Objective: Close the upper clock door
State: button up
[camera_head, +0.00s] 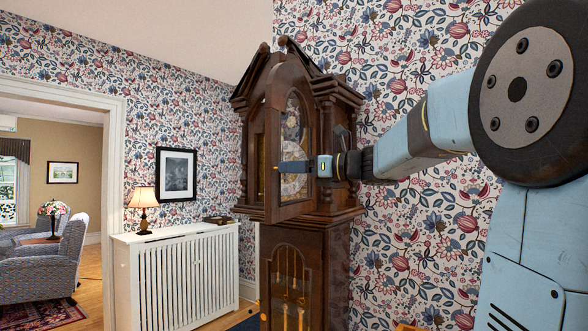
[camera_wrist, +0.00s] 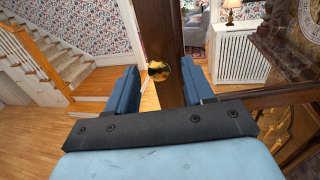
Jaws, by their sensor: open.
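The tall dark wooden clock (camera_head: 308,228) stands against the papered wall in the head view. Its upper door (camera_head: 290,207), arched and glazed, stands ajar, and the dial (camera_head: 294,175) shows through it. My gripper (camera_head: 288,167) reaches from the right to the door, overlapping the dial in the picture. In the wrist view the blue fingers of my gripper (camera_wrist: 162,74) are open. The dark door stile (camera_wrist: 160,28) and a round brass knob (camera_wrist: 159,71) appear between them. I cannot tell whether either finger touches the door. Part of the dial (camera_wrist: 303,18) shows at right.
A white slatted radiator cover (camera_head: 185,275) with a lamp (camera_head: 144,205) stands left of the clock. A doorway at far left opens onto a room with armchairs. The wrist view shows a staircase (camera_wrist: 35,60) at left and bare wooden floor (camera_wrist: 30,125).

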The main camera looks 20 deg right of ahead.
jog(key=shift+w+a, duration=0.1)
jog(key=shift+a, duration=0.05)
grip_shut()
dwell(0.5)
